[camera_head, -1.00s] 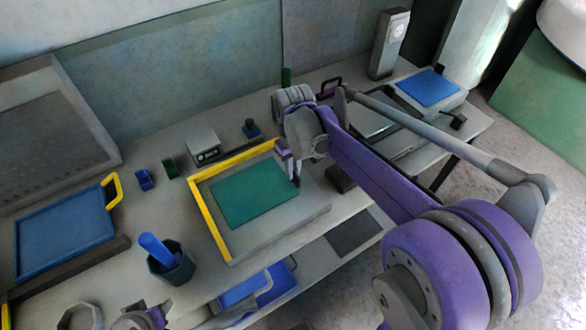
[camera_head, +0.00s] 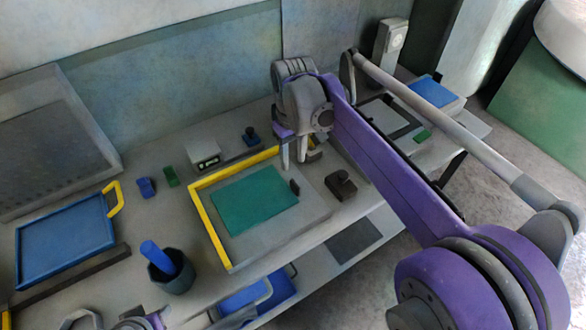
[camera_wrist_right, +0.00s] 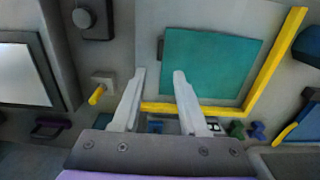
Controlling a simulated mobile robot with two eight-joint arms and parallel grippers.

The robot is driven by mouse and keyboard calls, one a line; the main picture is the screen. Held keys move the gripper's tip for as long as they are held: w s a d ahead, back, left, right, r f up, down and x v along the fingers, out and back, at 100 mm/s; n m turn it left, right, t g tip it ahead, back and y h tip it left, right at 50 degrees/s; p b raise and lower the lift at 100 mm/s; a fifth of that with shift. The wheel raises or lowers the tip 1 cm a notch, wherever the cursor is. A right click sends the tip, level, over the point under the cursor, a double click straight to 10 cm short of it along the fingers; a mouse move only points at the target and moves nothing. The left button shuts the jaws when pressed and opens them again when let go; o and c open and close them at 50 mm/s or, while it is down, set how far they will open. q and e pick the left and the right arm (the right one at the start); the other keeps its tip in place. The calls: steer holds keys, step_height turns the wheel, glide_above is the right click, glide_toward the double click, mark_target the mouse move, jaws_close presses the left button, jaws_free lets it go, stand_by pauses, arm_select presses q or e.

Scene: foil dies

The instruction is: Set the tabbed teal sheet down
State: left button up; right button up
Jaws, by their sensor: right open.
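The teal sheet (camera_head: 252,201) lies flat on a grey board (camera_head: 262,244) with a yellow fence (camera_head: 208,224) along its left and back sides. Its small dark tab (camera_head: 295,187) sticks up at the right edge. The sheet (camera_wrist_right: 208,68) and tab (camera_wrist_right: 160,48) also show in the right wrist view. My right gripper (camera_head: 298,160) is open and empty, fingers down, behind and apart from the tab; its spread fingers also show in the wrist view (camera_wrist_right: 158,100). Part of my left arm shows at the bottom left edge; its jaws cannot be made out.
A dark block (camera_head: 342,186) sits by the board's right side. A small scale (camera_head: 203,153) and a dark knob (camera_head: 251,135) stand behind the fence. A blue-framed tray (camera_head: 62,242) and a dark cup (camera_head: 170,275) are at left. A blue pad (camera_head: 432,91) lies far right.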

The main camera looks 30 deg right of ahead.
steer(key=s+a+f+t, duration=0.1)
steer(key=s+a+f, duration=0.1)
steer(key=s, duration=0.3)
steer(key=s+a+f+t, duration=0.2)
steer(key=s+f, duration=0.3)
steer(key=s, duration=0.1)
steer(key=s+a+f+t, duration=0.1)
steer(key=s+f+t, duration=0.1)
steer(key=s, duration=0.3)
steer(key=shift+s+a+f+m, duration=0.35)
steer(key=shift+a+f+m, duration=0.05)
steer(key=shift+f, duration=0.25)
